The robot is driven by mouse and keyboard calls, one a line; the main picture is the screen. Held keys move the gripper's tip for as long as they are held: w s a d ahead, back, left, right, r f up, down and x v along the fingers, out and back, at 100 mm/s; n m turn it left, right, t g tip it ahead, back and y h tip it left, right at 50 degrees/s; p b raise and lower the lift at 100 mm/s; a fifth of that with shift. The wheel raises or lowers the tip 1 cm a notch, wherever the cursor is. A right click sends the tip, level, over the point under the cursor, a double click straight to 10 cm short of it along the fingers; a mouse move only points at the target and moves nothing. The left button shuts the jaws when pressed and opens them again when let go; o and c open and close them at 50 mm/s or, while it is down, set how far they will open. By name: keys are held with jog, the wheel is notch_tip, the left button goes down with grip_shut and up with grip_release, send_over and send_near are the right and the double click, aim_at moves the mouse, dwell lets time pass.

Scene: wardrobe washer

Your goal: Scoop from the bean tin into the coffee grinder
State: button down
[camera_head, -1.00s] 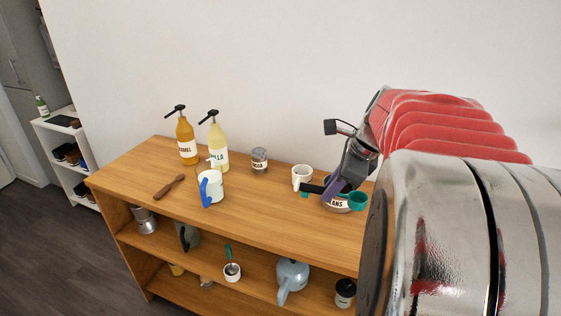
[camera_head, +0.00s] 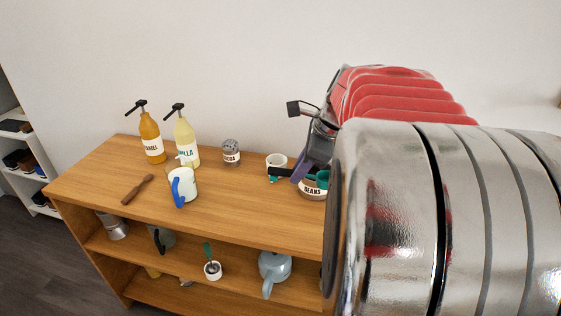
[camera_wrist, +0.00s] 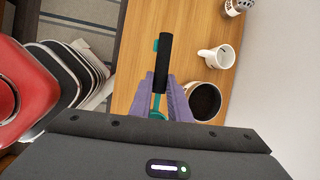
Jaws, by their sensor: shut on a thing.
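My gripper (camera_head: 302,170) has purple fingers, which also show in the wrist view (camera_wrist: 168,100). It is shut on a scoop with a black handle (camera_wrist: 162,62) and teal parts. The scoop's teal cup (camera_head: 322,179) shows at the top of the bean tin in the head view; I cannot tell whether it touches the tin. In the wrist view the cup is mostly hidden behind the fingers. The bean tin (camera_head: 313,189), labelled BEANS, stands on the wooden top. Its dark open mouth (camera_wrist: 205,101) is right of the fingers. I cannot make out a coffee grinder.
A white mug (camera_head: 275,162) stands close by the scoop handle. Shelves below hold a light-blue kettle (camera_head: 274,266).

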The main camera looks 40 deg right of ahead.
jog(key=shift+f, duration=2.45)
jog(key=shift+s, duration=0.1)
